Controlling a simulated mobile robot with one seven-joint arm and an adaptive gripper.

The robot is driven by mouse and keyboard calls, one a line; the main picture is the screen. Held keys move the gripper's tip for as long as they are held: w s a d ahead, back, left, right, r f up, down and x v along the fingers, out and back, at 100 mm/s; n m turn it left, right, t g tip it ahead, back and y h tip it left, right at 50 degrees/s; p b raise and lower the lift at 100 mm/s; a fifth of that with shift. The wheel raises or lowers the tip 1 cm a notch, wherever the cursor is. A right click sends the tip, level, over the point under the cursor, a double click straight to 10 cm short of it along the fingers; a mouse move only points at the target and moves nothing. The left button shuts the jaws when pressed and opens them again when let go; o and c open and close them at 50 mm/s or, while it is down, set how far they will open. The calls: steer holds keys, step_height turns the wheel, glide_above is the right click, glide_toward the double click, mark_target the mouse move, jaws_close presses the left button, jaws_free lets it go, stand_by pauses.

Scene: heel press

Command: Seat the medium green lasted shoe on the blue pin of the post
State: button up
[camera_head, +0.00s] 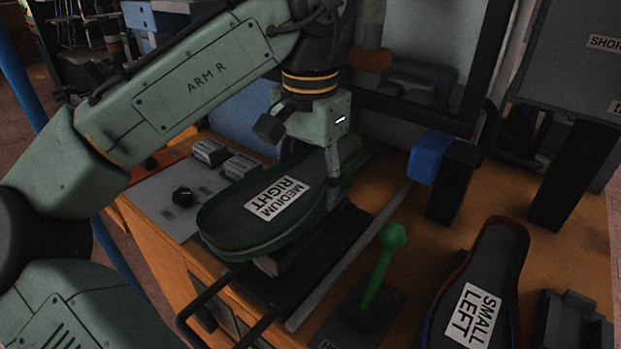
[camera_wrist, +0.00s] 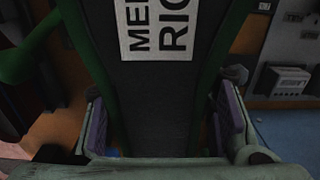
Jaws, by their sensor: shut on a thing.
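The green lasted shoe (camera_head: 240,219), sole up with a label reading MEDIUM RIGHT, lies roughly level over the middle of the bench in the head view. My gripper (camera_head: 318,158) is shut on its right-hand end. In the wrist view the shoe (camera_wrist: 158,90) runs between the two purple-padded fingers of my gripper (camera_wrist: 165,130). A pale block (camera_head: 268,265) shows just under the shoe's near side; I cannot tell whether they touch. No blue pin can be made out under the shoe, whose underside is hidden.
A green-knobbed lever (camera_head: 383,265) stands just right of the shoe. A blue block (camera_head: 429,157) sits beside a black upright (camera_head: 453,182). A SMALL LEFT shoe (camera_head: 490,262) stands at the right. A control panel (camera_head: 180,200) lies left. Orange bench top (camera_head: 420,240) shows between.

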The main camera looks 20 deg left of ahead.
steer(key=shift+f, duration=0.3)
steer(key=o, duration=1.5)
